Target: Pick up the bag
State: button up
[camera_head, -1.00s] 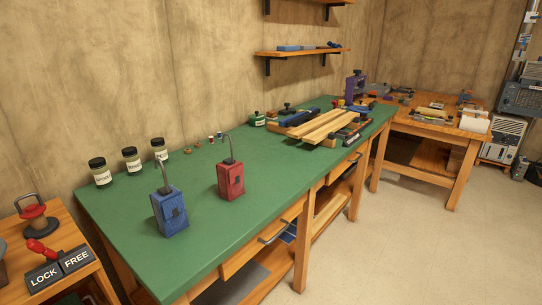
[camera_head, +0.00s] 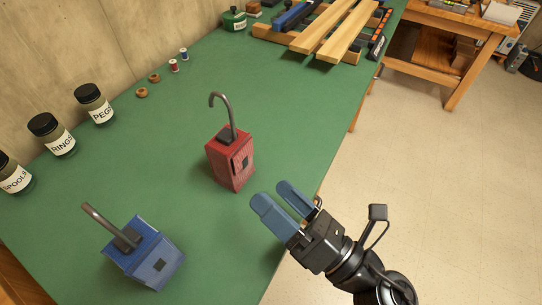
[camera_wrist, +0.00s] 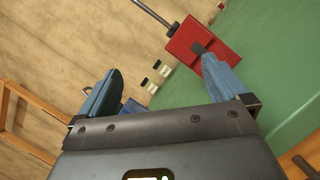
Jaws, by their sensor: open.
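Two small bag-like blocks, each with a tall grey bent handle, stand on the green bench top. The red one (camera_head: 231,164) is mid-bench with its hook up; the blue one (camera_head: 148,257) is nearer, at lower left. Nothing marks which one is the bag. My gripper (camera_head: 272,197) is open and empty, with blue fingers, just to the lower right of the red block and apart from it. In the wrist view the red block (camera_wrist: 196,36) shows beyond the right finger, its rod reaching to upper left. Part of the blue block (camera_wrist: 133,108) shows near the left finger.
Labelled jars (camera_head: 60,137) stand along the wall at left, with small spools and rings (camera_head: 173,66) beyond. Wooden slats (camera_head: 337,28) lie at the far end of the green bench (camera_head: 150,185). Bare floor (camera_head: 440,170) is at right.

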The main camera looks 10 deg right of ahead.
aim_at(245, 157)
jog(key=w+a+n+g, duration=0.1)
jog(key=w+n, duration=0.2)
jog(key=w+f+n+g, duration=0.1)
jog(key=w+n+g, duration=0.1)
jog(key=w+n, duration=0.1)
jog(key=w+a+f+n+g+y, duration=0.1)
jog(key=w+n, duration=0.2)
jog(key=n, duration=0.2)
jog(key=shift+w+a+f, duration=0.1)
jog(key=shift+w+a, duration=0.1)
jog(key=shift+a, duration=0.15)
jog(key=shift+w+a, duration=0.15)
jog(key=shift+w, duration=0.05)
jog(key=p+x, duration=0.1)
jog(key=x, duration=0.6)
jog(key=shift+s+a, duration=0.1)
jog(key=shift+a, duration=0.2)
jog(key=c, duration=1.1)
